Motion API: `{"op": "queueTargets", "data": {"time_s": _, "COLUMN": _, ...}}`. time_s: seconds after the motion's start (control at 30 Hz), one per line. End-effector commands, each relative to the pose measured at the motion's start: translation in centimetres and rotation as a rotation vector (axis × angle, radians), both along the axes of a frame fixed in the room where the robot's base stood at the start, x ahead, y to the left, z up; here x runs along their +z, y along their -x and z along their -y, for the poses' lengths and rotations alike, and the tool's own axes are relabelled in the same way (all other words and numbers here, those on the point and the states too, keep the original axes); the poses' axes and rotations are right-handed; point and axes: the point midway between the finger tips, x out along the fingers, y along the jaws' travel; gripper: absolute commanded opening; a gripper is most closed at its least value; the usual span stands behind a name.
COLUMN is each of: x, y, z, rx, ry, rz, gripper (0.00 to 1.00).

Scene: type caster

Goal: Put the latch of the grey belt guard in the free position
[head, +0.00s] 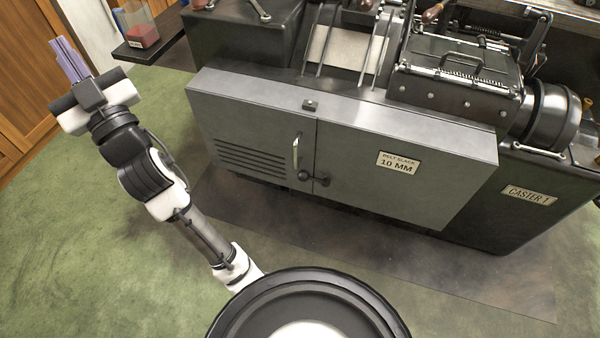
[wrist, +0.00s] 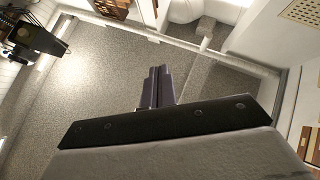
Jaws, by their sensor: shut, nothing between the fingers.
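The grey belt guard (head: 350,150) is a long box on the front of the caster, with a louvred door at its left and a plate reading "BELT SLACK 10 MM" (head: 398,163). A dark latch (head: 313,177) sits at the seam by the door's lower edge; it lies roughly sideways across the seam. A pale upright handle (head: 295,153) is just above its left end. My gripper (head: 68,60) is at the upper left, raised and far from the guard. Its purple-grey fingers are together and empty; they also show in the wrist view (wrist: 158,87), pointing toward the ceiling.
A dark shelf (head: 150,48) with a red-filled container (head: 138,25) stands behind my gripper. A wooden cabinet (head: 25,75) is at the far left. Green floor and a dark mat (head: 400,260) lie open before the guard. The caster's drum (head: 550,115) juts out at the right.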

Motion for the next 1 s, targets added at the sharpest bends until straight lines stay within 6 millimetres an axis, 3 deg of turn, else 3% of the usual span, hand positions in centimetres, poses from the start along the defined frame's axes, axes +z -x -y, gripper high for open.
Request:
{"op": "queueTargets", "data": {"time_s": 0.03, "x": -4.4, "y": -4.2, "z": 0.5, "rx": -0.081, "ry": 0.072, "rz": -0.125, "gripper": 0.00}}
{"op": "queueTargets", "data": {"time_s": 0.1, "x": -10.8, "y": -9.0, "z": 2.1, "rx": -0.193, "ry": 0.156, "rz": -0.296, "gripper": 0.00}}
{"op": "queueTargets", "data": {"time_s": 0.17, "x": -16.5, "y": -12.3, "z": 4.3, "rx": -0.295, "ry": 0.216, "rz": -0.442, "gripper": 0.00}}
{"op": "queueTargets", "data": {"time_s": 0.23, "x": -23.3, "y": -15.1, "z": 7.7, "rx": -0.418, "ry": 0.279, "rz": -0.611, "gripper": 0.00}}
{"op": "queueTargets", "data": {"time_s": 0.3, "x": -30.0, "y": -16.7, "z": 11.7, "rx": -0.546, "ry": 0.329, "rz": -0.773, "gripper": 0.00}}
{"op": "queueTargets", "data": {"time_s": 0.4, "x": -38.3, "y": -17.0, "z": 17.7, "rx": -0.724, "ry": 0.380, "rz": -0.978, "gripper": 0.00}}
{"op": "queueTargets", "data": {"time_s": 0.5, "x": -44.4, "y": -15.8, "z": 22.8, "rx": -0.875, "ry": 0.411, "rz": -1.132, "gripper": 0.00}}
{"op": "queueTargets", "data": {"time_s": 0.6, "x": -48.1, "y": -14.2, "z": 26.2, "rx": -0.979, "ry": 0.428, "rz": -1.228, "gripper": 0.00}}
{"op": "queueTargets", "data": {"time_s": 0.73, "x": -50.2, "y": -13.3, "z": 28.3, "rx": -1.044, "ry": 0.435, "rz": -1.282, "gripper": 0.00}}
{"op": "queueTargets", "data": {"time_s": 1.0, "x": -52.2, "y": -16.0, "z": 29.6, "rx": -1.052, "ry": 0.437, "rz": -1.286, "gripper": 0.00}}
